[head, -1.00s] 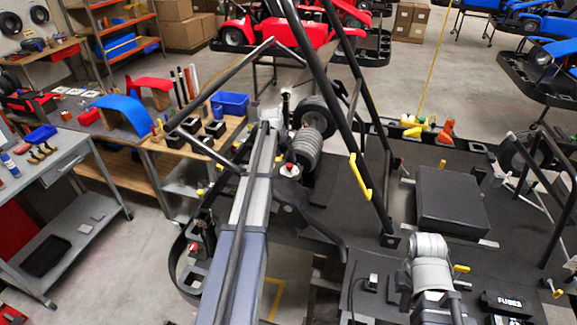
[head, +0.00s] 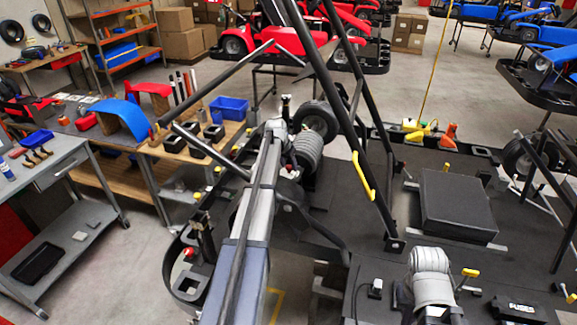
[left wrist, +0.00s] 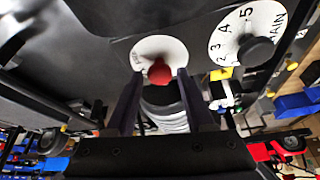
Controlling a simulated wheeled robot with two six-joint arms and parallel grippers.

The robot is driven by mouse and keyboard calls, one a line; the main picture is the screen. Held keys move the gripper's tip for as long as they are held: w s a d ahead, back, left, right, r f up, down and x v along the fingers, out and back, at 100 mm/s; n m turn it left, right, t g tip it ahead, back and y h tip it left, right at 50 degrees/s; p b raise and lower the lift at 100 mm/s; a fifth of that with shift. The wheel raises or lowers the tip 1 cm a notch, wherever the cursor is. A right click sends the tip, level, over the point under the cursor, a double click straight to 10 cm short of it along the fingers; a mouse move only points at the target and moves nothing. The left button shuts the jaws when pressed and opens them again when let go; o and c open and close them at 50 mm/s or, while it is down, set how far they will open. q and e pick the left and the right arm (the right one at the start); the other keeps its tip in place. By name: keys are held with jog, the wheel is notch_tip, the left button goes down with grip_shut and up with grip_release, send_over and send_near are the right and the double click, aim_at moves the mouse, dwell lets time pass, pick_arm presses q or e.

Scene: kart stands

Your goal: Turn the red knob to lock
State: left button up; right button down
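The red knob (left wrist: 159,72) sits on a white round dial plate (left wrist: 178,50) on a dark panel in the left wrist view. My left gripper (left wrist: 157,82) is open, with one dark finger on each side of the knob. I cannot tell whether either finger touches it. Some lettering shows on the plate but is too small and partly covered to read. In the head view my left arm reaches forward over the kart, and its fingertips are hard to make out there. My right gripper is not clearly visible.
Beside the knob is a larger white dial (left wrist: 226,30) with numbers and a black knob (left wrist: 257,50). A ribbed grey cylinder (left wrist: 166,108) shows behind the knob. Black frame bars and a yellow handle (head: 363,178) stand right of my left arm. A workbench with a blue bin (head: 229,107) stands left.

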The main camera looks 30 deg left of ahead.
pick_arm(q)
grip_shut()
jog(key=shift+d+n, duration=0.1)
jog(key=shift+n, duration=0.2)
jog(key=n+y, duration=0.1)
jog(key=n, duration=0.2)
jog(key=shift+d, duration=0.1)
jog(key=n+y, duration=0.1)
jog(key=n, duration=0.1)
jog(key=n+g+y, duration=0.1)
jog(key=n, duration=0.1)
jog(key=shift+w+d, duration=0.15)
jog(key=n+g, duration=0.1)
jog(key=n, duration=0.3)
jog(key=shift+w+y, duration=0.15)
jog(key=shift+y, duration=0.25)
jog(key=shift+w+d+n+g+y, duration=0.15)
jog(key=shift+n+g, duration=0.25)
jog(key=shift+n, duration=0.65)
jog(key=shift+s+a+n+g+y, duration=0.15)
jog(key=shift+n+g, duration=0.25)
jog(key=shift+n, duration=0.65)
jog(key=shift+d, duration=0.1)
